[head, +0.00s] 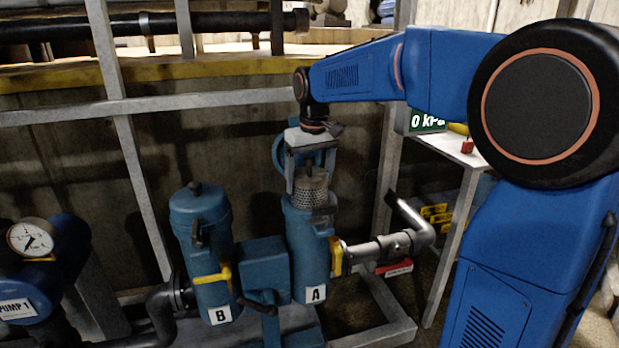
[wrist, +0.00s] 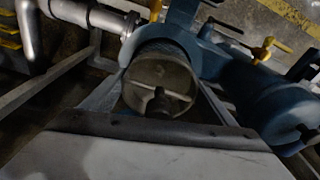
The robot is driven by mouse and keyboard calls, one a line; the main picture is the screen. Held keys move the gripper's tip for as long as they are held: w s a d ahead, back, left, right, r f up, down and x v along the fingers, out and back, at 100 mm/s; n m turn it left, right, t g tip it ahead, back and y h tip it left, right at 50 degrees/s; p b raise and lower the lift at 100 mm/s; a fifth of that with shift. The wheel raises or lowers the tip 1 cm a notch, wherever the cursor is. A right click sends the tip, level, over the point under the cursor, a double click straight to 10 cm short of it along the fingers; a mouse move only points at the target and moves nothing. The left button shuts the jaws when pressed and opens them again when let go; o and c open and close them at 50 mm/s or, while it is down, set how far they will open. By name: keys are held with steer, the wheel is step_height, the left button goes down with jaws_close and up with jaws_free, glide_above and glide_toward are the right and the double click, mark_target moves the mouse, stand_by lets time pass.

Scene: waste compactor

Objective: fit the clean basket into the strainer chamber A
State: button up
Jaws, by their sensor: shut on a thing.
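The strainer chamber A (head: 308,255) is a blue upright cylinder labelled "A", its top open. The perforated metal basket (head: 312,186) sits upright over the chamber mouth, its upper part showing above the rim and its lower part hidden. My gripper (head: 307,178) points down over the chamber with its two fingers on either side of the basket top, shut on it. In the wrist view the basket's round top (wrist: 160,85) with its crossbar lies between the fingers, over the blue chamber (wrist: 165,48).
Strainer chamber B (head: 202,240), with its lid on, stands left of A. Yellow-handled valves (head: 336,257) sit on both chambers. A silver pipe (head: 385,247) runs right from A. A display (head: 428,120) reads 0 kPa. Grey frame posts (head: 130,140) stand behind.

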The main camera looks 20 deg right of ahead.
steer(key=shift+f, duration=1.55)
steer(key=o, duration=2.1)
steer(key=shift+d, duration=0.1)
steer(key=r, duration=0.5)
steer(key=s+r, duration=0.1)
steer(key=r, duration=0.5)
steer(key=s+r, duration=0.1)
steer(key=r, duration=0.5)
steer(key=shift+d+r, duration=0.2)
